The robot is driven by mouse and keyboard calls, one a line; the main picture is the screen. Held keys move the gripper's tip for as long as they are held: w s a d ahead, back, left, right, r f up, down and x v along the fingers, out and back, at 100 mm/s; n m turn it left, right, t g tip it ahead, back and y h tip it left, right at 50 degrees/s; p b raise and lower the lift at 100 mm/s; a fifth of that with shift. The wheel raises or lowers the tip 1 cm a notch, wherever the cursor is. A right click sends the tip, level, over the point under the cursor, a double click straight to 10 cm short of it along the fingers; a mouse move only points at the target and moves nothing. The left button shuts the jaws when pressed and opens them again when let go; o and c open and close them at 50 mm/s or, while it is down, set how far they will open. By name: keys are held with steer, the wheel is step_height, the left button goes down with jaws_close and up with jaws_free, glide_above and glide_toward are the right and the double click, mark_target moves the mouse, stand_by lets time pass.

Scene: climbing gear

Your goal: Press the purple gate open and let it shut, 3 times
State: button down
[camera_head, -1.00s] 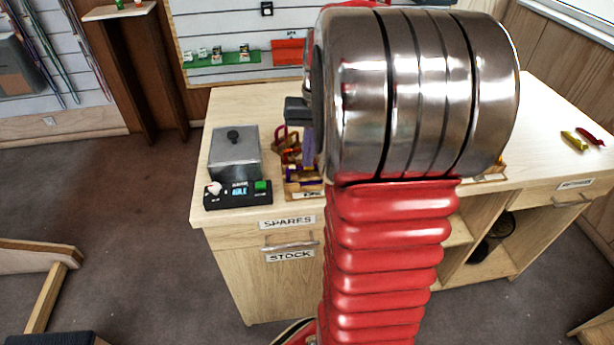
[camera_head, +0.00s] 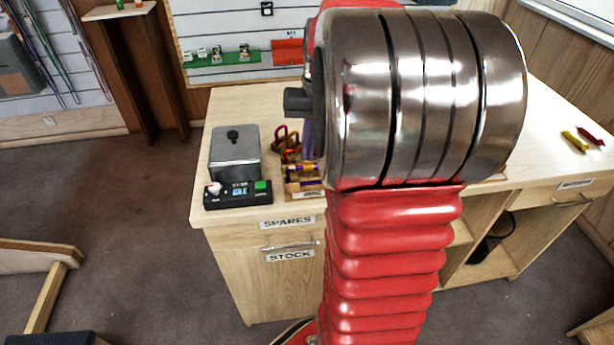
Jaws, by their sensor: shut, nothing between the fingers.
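Several carabiners stand in a small wooden rack (camera_head: 306,194) on the counter, left of my arm. A reddish-brown carabiner (camera_head: 284,141) rises at the back. A gold one with purple parts (camera_head: 300,168) is nearer the front; I cannot make out its gate clearly. My gripper (camera_head: 308,142) shows only as a narrow bluish-grey strip pointing down above the rack, shut with nothing held. The rest of it is hidden behind my large metal arm joint. I cannot tell whether its tips touch a carabiner.
A grey box with a black knob (camera_head: 234,152) and a black device with a small display and green button (camera_head: 238,194) stand left of the rack. A yellow piece (camera_head: 574,141) and a red piece (camera_head: 592,135) lie at the counter's far right.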

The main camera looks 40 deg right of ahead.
mark_target(308, 165)
steer(key=shift+r, duration=2)
steer(key=shift+w+d, duration=0.15)
steer(key=shift+s+f, duration=0.15)
steer(key=shift+f, duration=0.4)
steer(key=shift+s+f, duration=0.15)
steer(key=shift+f, duration=0.4)
steer(key=s+a+n+t, duration=0.2)
steer(key=s+a, duration=0.3)
steer(key=a, duration=0.8)
steer(key=s+a+r+n+t+h, duration=0.1)
steer(key=s+a+n, duration=0.4)
steer(key=a, duration=0.9)
steer(key=shift+a+t, duration=0.15)
steer(key=shift+t, duration=0.75)
